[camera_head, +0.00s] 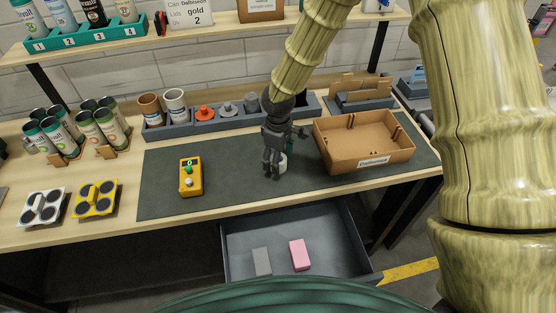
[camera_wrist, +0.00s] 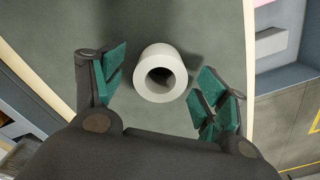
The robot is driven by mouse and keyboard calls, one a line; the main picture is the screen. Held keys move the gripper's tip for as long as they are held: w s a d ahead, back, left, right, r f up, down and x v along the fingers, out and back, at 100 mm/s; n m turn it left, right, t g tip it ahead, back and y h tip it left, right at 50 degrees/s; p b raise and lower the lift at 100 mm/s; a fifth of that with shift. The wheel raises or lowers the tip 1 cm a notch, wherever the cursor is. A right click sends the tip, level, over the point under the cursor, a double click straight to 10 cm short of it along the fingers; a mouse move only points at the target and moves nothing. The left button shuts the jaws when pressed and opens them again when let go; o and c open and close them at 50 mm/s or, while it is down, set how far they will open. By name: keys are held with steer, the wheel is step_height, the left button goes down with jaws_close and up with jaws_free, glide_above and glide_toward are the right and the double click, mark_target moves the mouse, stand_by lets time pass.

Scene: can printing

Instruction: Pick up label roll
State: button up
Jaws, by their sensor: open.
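The label roll (camera_wrist: 179,62) is a white hollow cylinder standing on the dark grey mat, seen from above in the wrist view. In the head view only a small part of the label roll (camera_head: 283,164) shows behind my gripper (camera_head: 276,172). In the wrist view my gripper (camera_wrist: 158,95) is open, with one green-padded finger to the left of the roll and the other to its lower right. The roll is between and slightly beyond the fingertips, with visible gaps on both sides. Whether the fingers touch the mat cannot be told.
A cardboard box (camera_head: 372,165) stands close to the right of my gripper. A yellow control box (camera_head: 190,178) lies on the mat (camera_head: 233,190) to the left. A grey rack (camera_head: 219,120) is behind. An open drawer (camera_head: 225,262) below holds a pink block (camera_head: 299,254) and a grey block (camera_head: 262,262).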

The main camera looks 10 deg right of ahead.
steer(key=shift+f, duration=1.1)
steer(key=c, duration=1.1)
steer(key=shift+r, duration=0.1)
